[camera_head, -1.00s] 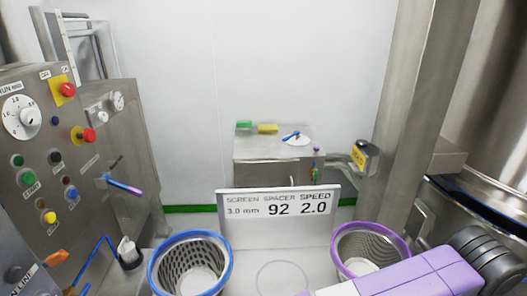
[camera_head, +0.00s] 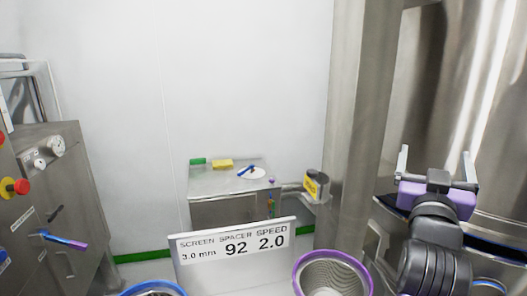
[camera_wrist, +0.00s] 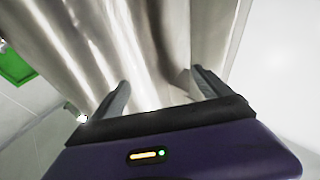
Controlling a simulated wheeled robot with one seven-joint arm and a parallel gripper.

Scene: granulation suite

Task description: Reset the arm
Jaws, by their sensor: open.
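My gripper (camera_head: 435,165) is raised at the right side of the head view, in front of the large shiny steel vessel. Its two fingers stand apart and point upward, with nothing between them. In the wrist view my gripper (camera_wrist: 158,88) also shows spread, empty fingers. Behind them is a blurred steel surface (camera_wrist: 150,40). My arm comes up from the lower right corner of the head view, bent below the gripper.
A purple-rimmed basket (camera_head: 333,276) and a blue-rimmed basket (camera_head: 152,289) stand in front. A sign (camera_head: 236,250) reads 3.0 mm, 92, 2.0. A steel cabinet (camera_head: 230,184) stands behind it. A steel column (camera_head: 352,120) rises left of my arm. A control panel (camera_head: 45,200) stands left.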

